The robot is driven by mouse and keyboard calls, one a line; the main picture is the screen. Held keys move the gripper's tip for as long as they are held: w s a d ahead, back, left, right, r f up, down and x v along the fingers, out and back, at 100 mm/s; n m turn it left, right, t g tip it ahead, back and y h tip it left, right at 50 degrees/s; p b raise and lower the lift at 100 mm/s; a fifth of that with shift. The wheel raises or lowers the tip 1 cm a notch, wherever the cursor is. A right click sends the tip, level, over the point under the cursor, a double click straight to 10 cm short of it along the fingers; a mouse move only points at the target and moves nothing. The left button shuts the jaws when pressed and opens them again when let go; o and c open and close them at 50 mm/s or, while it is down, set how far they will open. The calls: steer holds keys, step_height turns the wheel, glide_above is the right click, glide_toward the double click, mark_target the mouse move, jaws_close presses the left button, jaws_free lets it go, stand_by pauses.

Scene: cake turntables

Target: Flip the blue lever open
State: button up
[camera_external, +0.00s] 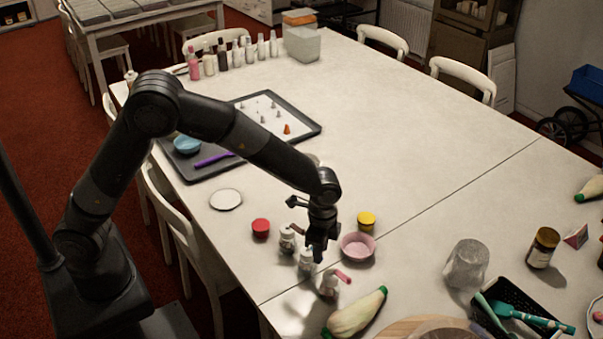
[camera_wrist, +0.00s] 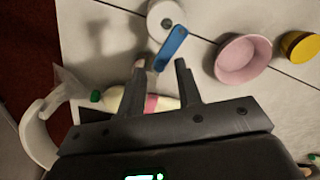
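The blue lever (camera_wrist: 172,48) shows in the wrist view, slanting down and left from beside a small white round-topped container (camera_wrist: 166,18). My gripper (camera_wrist: 161,66) is open, with a clear gap between its two dark fingers. The lever's lower end appears in line with the gap at the fingertips; I cannot tell whether they touch. The arm and gripper largely hide the lever there.
A pink bowl (camera_external: 357,246) and a yellow tub (camera_external: 366,221) stand just right of my gripper. A red tub (camera_external: 261,228) is to the left. A bottle with a pink lever (camera_external: 329,285) and a green-tipped pale bag (camera_external: 356,314) are in front. The table's far middle is clear.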

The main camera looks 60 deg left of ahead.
steer(key=shift+f, duration=0.3)
steer(key=shift+c, duration=0.5)
jaws_close()
